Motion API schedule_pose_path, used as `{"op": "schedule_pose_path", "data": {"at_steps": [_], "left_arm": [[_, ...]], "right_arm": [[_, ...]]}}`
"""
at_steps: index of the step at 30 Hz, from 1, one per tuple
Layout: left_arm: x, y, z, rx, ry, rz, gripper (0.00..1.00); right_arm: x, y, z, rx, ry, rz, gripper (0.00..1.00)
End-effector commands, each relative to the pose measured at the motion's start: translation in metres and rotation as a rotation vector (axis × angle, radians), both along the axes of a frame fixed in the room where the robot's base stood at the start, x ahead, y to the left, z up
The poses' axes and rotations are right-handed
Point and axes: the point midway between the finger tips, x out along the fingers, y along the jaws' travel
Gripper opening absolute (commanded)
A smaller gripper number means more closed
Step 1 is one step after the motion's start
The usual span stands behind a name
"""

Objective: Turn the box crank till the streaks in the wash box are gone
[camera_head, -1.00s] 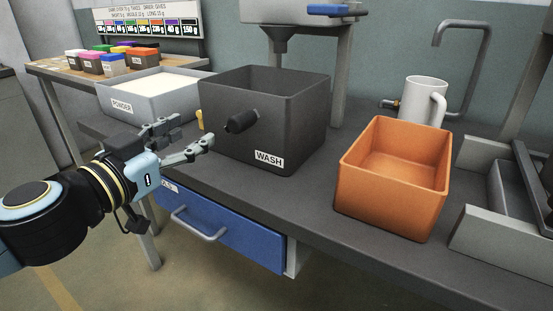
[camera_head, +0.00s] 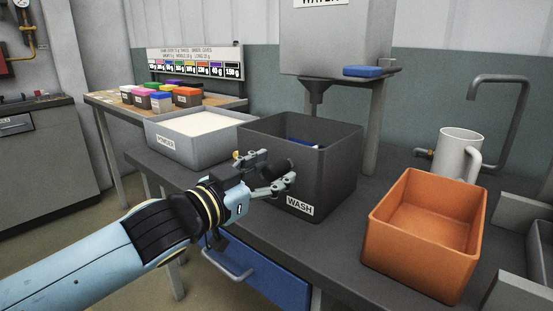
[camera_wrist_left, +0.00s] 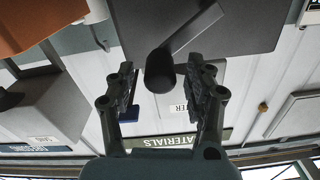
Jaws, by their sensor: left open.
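The dark grey wash box (camera_head: 325,185) stands on the bench in the middle of the head view, labelled WASH. Its black crank handle (camera_head: 276,167) sticks out from the front wall. A bit of something blue shows inside the box; I cannot make out any streaks. My left gripper (camera_head: 277,172) is open at the crank handle, its fingers close around or beside it. In the left wrist view the dark handle (camera_wrist_left: 159,72) lies just beyond and between the two open fingers (camera_wrist_left: 163,85). My right gripper is not in view.
A grey powder tray (camera_head: 165,152) is left of the wash box. An orange bin (camera_head: 384,240) and a white jug (camera_head: 456,152) stand to the right. The water tank (camera_head: 335,40) is above and behind. A blue drawer (camera_head: 275,275) with a handle is under the bench.

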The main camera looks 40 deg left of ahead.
Motion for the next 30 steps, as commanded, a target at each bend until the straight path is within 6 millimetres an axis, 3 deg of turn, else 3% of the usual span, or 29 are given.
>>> {"op": "schedule_pose_path", "data": {"at_steps": [7,18,30], "left_arm": [[0.017,-0.001,-0.003,0.000,0.002,-0.001,0.53],[0.020,-0.002,-0.003,0.002,0.003,-0.001,0.53],[0.019,-0.002,-0.003,0.002,0.003,-0.001,0.01]], "right_arm": [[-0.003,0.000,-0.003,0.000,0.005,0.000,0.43],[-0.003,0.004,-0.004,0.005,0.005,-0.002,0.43],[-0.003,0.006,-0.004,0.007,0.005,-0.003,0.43]]}}
